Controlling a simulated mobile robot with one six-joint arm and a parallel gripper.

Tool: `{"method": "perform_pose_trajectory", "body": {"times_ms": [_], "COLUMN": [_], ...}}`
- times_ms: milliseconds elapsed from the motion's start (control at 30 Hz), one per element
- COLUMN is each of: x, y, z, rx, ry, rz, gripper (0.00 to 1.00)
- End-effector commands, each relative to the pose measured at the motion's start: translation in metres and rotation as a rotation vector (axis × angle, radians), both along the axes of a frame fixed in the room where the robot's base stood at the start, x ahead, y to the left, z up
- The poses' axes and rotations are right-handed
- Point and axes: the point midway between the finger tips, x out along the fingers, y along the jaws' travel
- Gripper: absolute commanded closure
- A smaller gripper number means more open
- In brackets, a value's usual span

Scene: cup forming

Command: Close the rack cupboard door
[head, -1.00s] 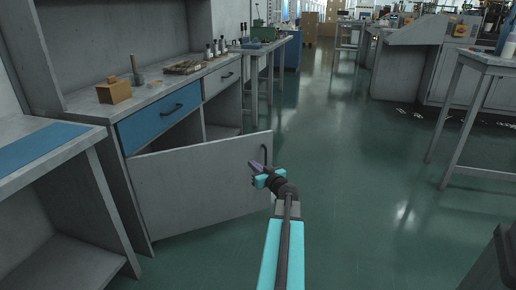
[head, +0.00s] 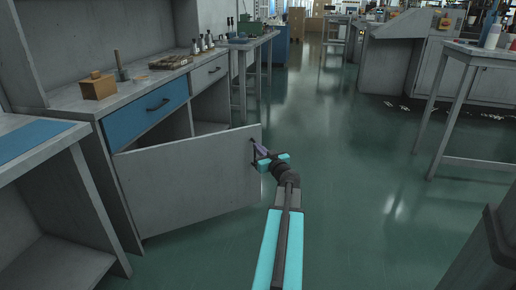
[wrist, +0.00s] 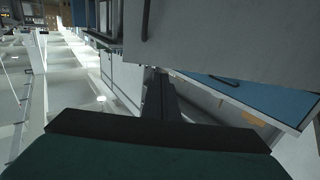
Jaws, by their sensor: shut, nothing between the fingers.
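The rack cupboard door (head: 185,185) is a grey panel that stands open at a wide angle, hinged on the left under the blue drawer (head: 145,113). In the wrist view the door (wrist: 235,40) fills the upper right, with its dark bar handle (wrist: 147,20) near its edge. My gripper (head: 258,149) is shut and empty, in front of the door's outer face close to its free edge. It partly covers the handle in the head view. Whether it touches the door I cannot tell. The shut fingers (wrist: 158,98) also show in the wrist view.
The countertop (head: 135,92) carries a wooden block (head: 98,86), a tray of parts (head: 170,62) and several small bottles. A lower bench (head: 35,140) stands at the left. The green floor (head: 340,200) right of the door is clear up to a table (head: 480,55).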

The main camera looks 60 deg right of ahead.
Motion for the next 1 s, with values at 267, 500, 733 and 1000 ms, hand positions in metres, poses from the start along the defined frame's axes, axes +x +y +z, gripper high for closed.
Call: {"method": "perform_pose_trajectory", "body": {"times_ms": [267,500,733,1000], "x": [0.025,0.046,0.065,0.087], "y": [-0.016,-0.029,-0.041,-0.055], "z": [-0.001,-0.001,-0.001,-0.001], "rx": [-0.001,0.001,0.0,0.0], "ry": [0.001,0.001,0.0,0.0], "rz": [0.001,0.001,0.002,0.001], "gripper": [1.0,1.0,1.0,1.0]}}
